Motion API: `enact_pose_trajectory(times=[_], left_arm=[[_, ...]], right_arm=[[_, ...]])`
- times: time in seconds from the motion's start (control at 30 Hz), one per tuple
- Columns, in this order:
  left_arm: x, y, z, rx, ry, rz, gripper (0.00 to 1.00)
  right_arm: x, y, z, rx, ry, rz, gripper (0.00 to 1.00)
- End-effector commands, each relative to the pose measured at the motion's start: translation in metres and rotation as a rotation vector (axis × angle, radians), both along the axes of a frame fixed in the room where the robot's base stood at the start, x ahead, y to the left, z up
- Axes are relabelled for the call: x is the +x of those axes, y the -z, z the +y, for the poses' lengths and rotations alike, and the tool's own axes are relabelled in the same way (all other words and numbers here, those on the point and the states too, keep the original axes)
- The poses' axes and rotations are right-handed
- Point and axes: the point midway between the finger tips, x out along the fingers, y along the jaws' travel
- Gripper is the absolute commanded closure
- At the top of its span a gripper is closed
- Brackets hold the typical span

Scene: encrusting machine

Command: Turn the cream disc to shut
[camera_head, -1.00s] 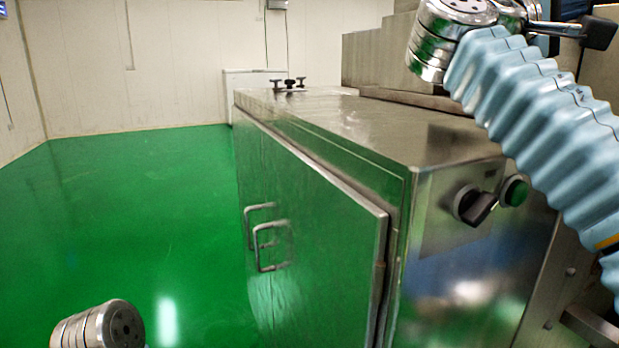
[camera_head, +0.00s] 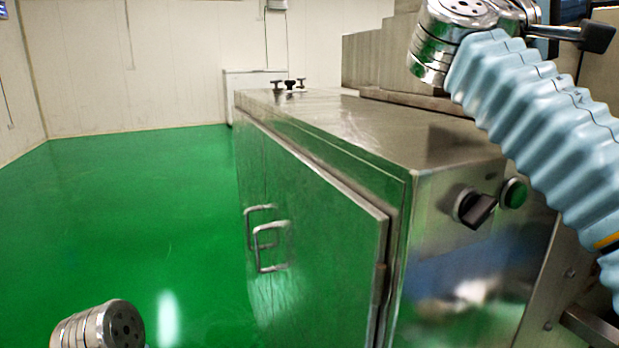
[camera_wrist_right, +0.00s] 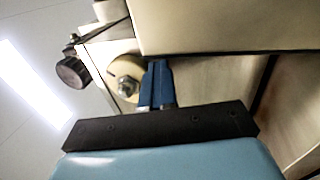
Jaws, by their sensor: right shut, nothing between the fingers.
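The cream disc (camera_wrist_right: 119,72) shows in the right wrist view, left of the fingers, with a shiny metal nut at its middle. My right gripper (camera_wrist_right: 158,66) is shut and empty. Its blue fingers are together beside the disc's right edge and overlap it in the picture; I cannot tell whether they touch it. In the head view I cannot make out the disc or the right fingers; my right arm's pale blue sleeve and metal joint fill the upper right. My left gripper is not seen; only a metal joint of mine shows at lower left.
A black knob (camera_wrist_right: 72,71) stands left of the disc. A large pale panel (camera_wrist_right: 220,25) lies above and right of the fingers. A steel cabinet (camera_head: 390,130) carries a black rotary switch (camera_head: 476,210) and a green button (camera_head: 514,193). The green floor (camera_head: 130,220) at left is clear.

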Motion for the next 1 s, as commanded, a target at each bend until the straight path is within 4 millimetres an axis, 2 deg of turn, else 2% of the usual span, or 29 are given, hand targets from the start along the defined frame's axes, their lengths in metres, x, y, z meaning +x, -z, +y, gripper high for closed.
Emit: enact_pose_trajectory(times=[1.0], left_arm=[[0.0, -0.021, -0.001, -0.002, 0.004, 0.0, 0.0]], right_arm=[[0.027, 0.001, 0.011, 0.0, 0.0, 0.001, 1.0]])
